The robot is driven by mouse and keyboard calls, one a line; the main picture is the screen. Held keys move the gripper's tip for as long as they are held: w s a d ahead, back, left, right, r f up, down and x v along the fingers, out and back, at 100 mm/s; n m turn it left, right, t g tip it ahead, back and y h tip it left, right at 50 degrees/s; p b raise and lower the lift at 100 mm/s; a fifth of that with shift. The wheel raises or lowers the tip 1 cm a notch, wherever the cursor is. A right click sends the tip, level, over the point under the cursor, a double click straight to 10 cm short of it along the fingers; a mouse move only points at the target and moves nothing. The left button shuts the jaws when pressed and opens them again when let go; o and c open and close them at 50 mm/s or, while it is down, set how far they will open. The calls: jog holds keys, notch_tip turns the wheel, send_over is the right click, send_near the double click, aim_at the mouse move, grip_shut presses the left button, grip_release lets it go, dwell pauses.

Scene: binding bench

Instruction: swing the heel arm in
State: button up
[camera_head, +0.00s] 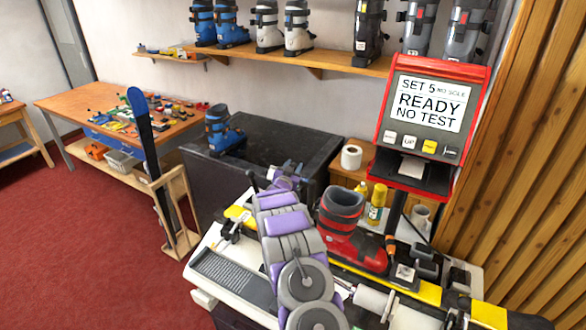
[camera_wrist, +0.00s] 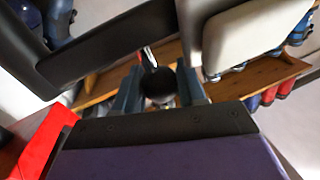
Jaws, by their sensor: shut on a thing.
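My gripper (camera_head: 290,168) is at the far end of my grey and purple arm, above the bench and left of the red ski boot (camera_head: 345,225). In the wrist view its two blue-grey fingers (camera_wrist: 160,88) close on a round black knob (camera_wrist: 158,82). A thin bright rod shows just beyond the knob. In the head view my arm hides most of what the gripper holds, so I cannot tell how far the heel arm is swung. The red boot stands upright on the black and yellow bench rail (camera_head: 425,292).
A red-framed tester screen (camera_head: 430,105) reads "SET 5 NO SOLE, READY NO TEST". Yellow bottles (camera_head: 376,203) stand behind the boot. A black cabinet (camera_head: 270,145) with a blue boot (camera_head: 222,130) is behind my gripper. A ski (camera_head: 148,135) stands upright in a wooden stand at left.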

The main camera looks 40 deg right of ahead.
grip_shut()
jog(key=shift+t+b, duration=0.3)
jog(key=shift+b, duration=0.05)
jog(key=n+t+y+b, duration=0.1)
jog(key=a+n+t+y+b, duration=0.1)
jog(key=b, duration=0.1)
jog(key=shift+s+a+f+t+b, duration=0.15)
jog(key=shift+s+t+b, duration=0.15)
jog(key=shift+s, duration=0.1)
jog(key=shift+s+a+n+t+y+b, duration=0.15)
jog(key=shift+n+t+y+b, duration=0.15)
jog(key=shift+n+b, duration=0.15)
jog(key=shift+s+a+r+n+t+y+b, duration=0.15)
jog(key=shift+a+n+t+y, duration=0.15)
jog(key=shift+n+t+y, duration=0.15)
jog(key=shift+s+a+r+n+t+y+b, duration=0.15)
jog(key=shift+a+n+t+y, duration=0.1)
jog(key=shift+n+t+y, duration=0.2)
jog(key=shift+w+f, duration=0.1)
jog(key=o, duration=0.6)
grip_release()
jog(key=shift+c, duration=0.2)
jog(key=shift+o, duration=0.9)
jog(key=shift+a, duration=0.1)
